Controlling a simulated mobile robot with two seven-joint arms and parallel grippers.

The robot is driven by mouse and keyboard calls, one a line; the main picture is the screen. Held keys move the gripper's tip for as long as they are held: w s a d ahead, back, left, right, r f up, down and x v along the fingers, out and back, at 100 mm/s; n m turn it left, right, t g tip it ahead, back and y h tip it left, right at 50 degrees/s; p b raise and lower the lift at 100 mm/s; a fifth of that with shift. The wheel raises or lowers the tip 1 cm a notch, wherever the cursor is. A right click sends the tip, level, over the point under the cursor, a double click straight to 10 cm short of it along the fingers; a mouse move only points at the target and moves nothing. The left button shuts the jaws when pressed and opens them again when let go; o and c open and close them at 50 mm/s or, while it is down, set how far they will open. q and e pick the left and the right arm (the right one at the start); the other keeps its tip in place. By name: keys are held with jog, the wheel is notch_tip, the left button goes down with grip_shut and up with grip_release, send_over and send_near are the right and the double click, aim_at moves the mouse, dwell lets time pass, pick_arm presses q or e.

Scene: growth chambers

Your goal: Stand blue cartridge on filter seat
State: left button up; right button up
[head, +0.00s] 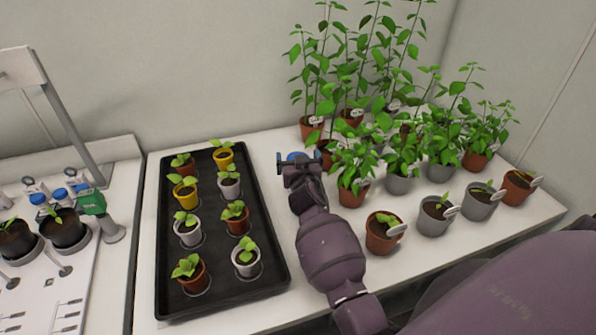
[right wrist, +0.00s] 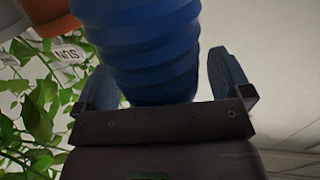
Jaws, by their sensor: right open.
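The blue cartridge (right wrist: 145,50) is a ridged blue cylinder that fills the middle of the right wrist view. My right gripper (right wrist: 160,75) is open, with one dark finger on each side of the cartridge. A narrow gap shows at the right finger; I cannot tell whether the left finger touches it. In the head view my right gripper (head: 298,170) is on the white bench between the black tray and the potted plants. Only a bit of the blue cartridge (head: 294,156) shows beyond it. I cannot make out the filter seat. My left gripper is not in view.
A black tray (head: 268,268) with several small potted seedlings lies left of my right arm. Several potted plants crowd close on the right, including a terracotta pot (head: 352,193). A green device (head: 91,202) and blue-capped bottles stand on the left bench.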

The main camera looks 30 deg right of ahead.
jog(key=shift+s+a, duration=0.1)
jog(key=shift+a, duration=0.05)
jog(key=shift+c, duration=1.2)
jog(key=shift+r, duration=0.1)
jog(key=c, duration=1.2)
